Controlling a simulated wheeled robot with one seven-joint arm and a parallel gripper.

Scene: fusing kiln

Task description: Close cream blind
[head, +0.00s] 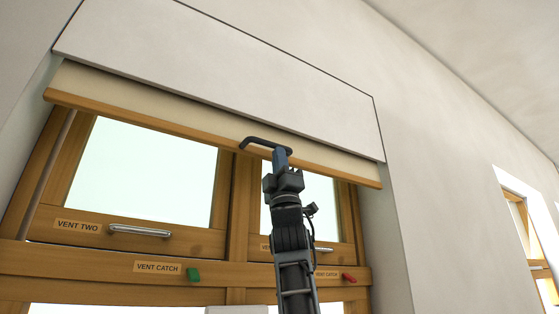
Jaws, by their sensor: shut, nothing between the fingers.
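The cream blind (150,98) shows as a short strip below a white box (220,70) at the top of the window. A wooden bar (110,112) runs along its lower edge, and a dark handle (258,143) sits on it near the middle. My gripper (280,153) is raised to the handle's right end, its fingers shut and overlapping the handle in the picture. I cannot tell whether they touch it. The fingertips are small and partly hidden by the wrist.
Below the blind are wooden vent panes, one labelled VENT TWO with a metal handle (139,231). A green catch (193,274) and a red catch (349,277) sit on the rail below. Another window (540,240) is at the far right, past bare wall.

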